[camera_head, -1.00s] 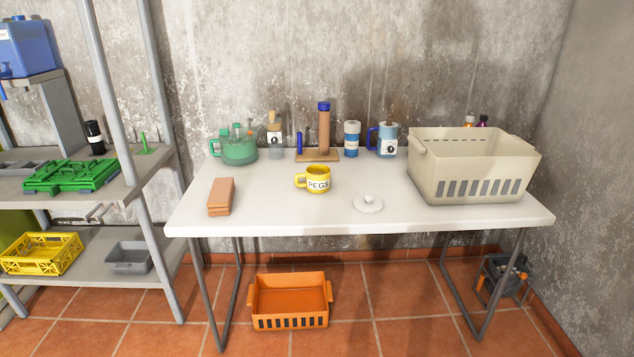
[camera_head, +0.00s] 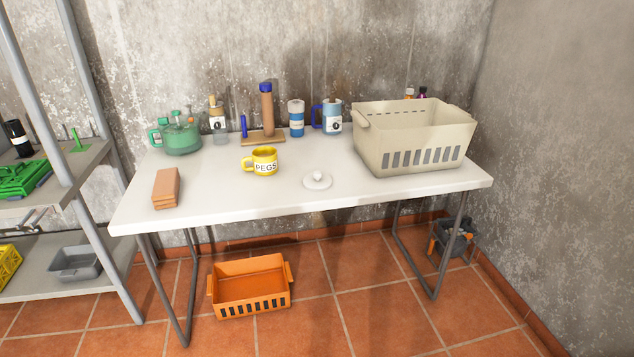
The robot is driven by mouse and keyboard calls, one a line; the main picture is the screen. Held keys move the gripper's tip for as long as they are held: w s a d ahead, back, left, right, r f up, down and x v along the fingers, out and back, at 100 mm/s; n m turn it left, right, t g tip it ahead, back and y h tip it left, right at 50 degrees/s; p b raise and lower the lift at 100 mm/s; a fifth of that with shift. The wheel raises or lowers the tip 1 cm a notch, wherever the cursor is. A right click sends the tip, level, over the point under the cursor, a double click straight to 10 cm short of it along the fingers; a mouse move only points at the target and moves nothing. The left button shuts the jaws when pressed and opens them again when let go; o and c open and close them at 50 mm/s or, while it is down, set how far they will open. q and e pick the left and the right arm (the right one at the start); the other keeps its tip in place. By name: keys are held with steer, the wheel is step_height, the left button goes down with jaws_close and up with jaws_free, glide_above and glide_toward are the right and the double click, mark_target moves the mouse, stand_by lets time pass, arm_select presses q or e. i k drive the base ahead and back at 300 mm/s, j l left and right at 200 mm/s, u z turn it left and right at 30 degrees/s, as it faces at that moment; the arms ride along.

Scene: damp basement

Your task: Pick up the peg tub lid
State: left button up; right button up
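A round white lid with a small knob (camera_head: 317,181) lies flat on the white table, near its front edge and right of the middle. A yellow mug-shaped tub marked PEGS (camera_head: 265,162) stands upright to the left of the lid and a little behind it, apart from it. The tub's top looks open. Neither of my grippers is in view.
On the white table (camera_head: 225,195) stand a beige basket (camera_head: 415,145) at right, brown blocks (camera_head: 166,188) at left, and a green pot (camera_head: 178,137), bottles and a blue mug (camera_head: 332,118) along the back. An orange crate (camera_head: 250,287) sits on the floor below. Grey shelving (camera_head: 85,165) stands left.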

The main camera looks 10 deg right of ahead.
mark_target(317, 180)
steer(key=i+l+u, duration=0.35)
steer(key=l, duration=0.2)
steer(key=i+l+u, duration=0.2)
steer(key=l, duration=0.15)
steer(key=i+l+u, duration=0.15)
steer(key=l, duration=0.15)
